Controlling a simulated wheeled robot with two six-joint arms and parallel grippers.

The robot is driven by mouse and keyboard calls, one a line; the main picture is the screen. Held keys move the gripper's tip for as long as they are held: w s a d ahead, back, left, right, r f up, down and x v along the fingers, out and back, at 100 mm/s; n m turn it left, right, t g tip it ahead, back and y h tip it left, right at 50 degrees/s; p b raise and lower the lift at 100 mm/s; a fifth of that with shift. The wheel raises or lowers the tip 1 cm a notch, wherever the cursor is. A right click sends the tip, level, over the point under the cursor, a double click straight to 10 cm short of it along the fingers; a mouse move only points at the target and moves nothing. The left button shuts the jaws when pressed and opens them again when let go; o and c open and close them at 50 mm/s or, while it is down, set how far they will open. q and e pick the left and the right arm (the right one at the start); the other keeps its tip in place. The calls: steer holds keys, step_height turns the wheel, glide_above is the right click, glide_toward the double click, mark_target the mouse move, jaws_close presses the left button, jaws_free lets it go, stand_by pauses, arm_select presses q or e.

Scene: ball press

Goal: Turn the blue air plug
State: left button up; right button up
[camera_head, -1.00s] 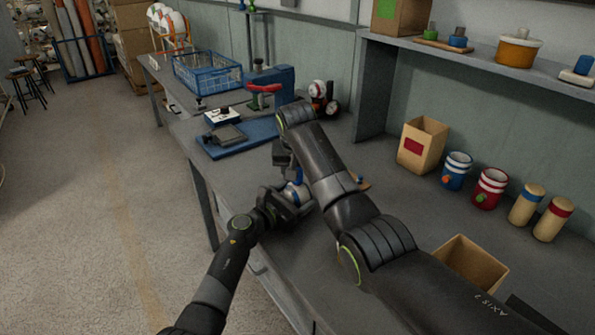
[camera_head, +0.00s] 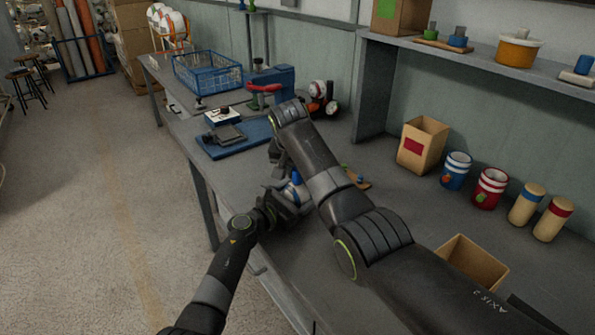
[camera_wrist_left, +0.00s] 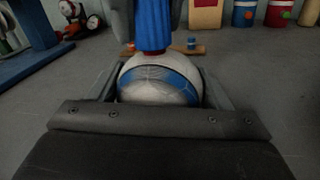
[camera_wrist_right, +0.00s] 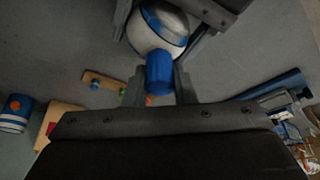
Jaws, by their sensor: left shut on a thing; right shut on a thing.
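A white and blue ball (camera_wrist_left: 150,82) is held between the fingers of my left gripper (camera_wrist_left: 160,92), which is shut on it. The blue air plug (camera_wrist_left: 153,25) stands upright above the ball in the left wrist view, its lower end at the ball's top. In the right wrist view the plug (camera_wrist_right: 160,72) sits between the fingers of my right gripper (camera_wrist_right: 160,84), shut on it, with the ball (camera_wrist_right: 158,28) just beyond. In the head view both grippers meet over the table, and my right arm partly hides the ball and plug (camera_head: 296,178).
A small wooden board (camera_head: 356,180) with coloured pegs lies just behind the grippers. A blue press (camera_head: 272,88) and blue base plate (camera_head: 236,138) stand farther back. An open carton (camera_head: 470,262), cans and a box (camera_head: 422,146) are on the right. The table front is partly clear.

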steer(key=shift+r+m+h, duration=0.1)
steer(key=shift+m+h, duration=0.7)
steer(key=shift+m, duration=1.2)
steer(key=o, duration=1)
steer(key=shift+g, duration=0.3)
steer(key=v, duration=1.2)
steer(key=shift+s, duration=0.1)
